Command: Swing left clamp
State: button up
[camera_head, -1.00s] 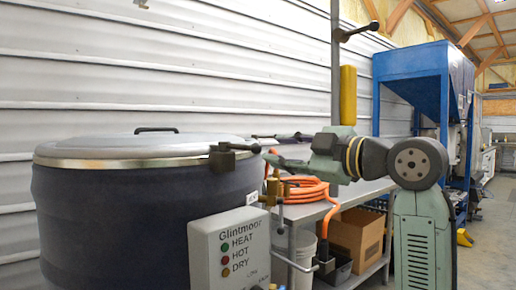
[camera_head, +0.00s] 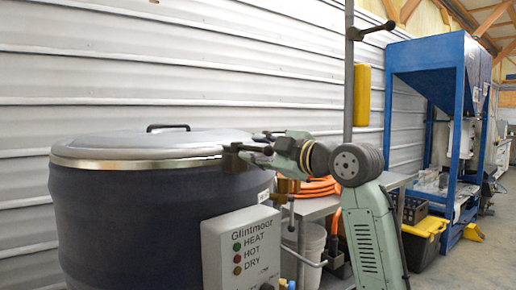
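A large dark drum (camera_head: 150,220) with a metal lid (camera_head: 150,145) and a black lid handle fills the left of the view. A dark clamp (camera_head: 234,158) sits on the right side of its rim, with its short lever (camera_head: 258,149) pointing right. My gripper (camera_head: 262,147) reaches in from the right at the lever. Its fingers look spread, one above and one below the lever's end. Whether they touch the lever cannot be told. No second clamp is clearly visible.
A grey control box (camera_head: 242,250) is on the drum's front. Behind my arm are an orange hose (camera_head: 318,187), a bench and a white bucket (camera_head: 313,245). A post with a side handle (camera_head: 372,31) stands behind. A blue frame hopper (camera_head: 425,65) is at right, with open floor beside it.

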jog(key=shift+c, duration=0.4)
grip_shut()
dwell(0.4)
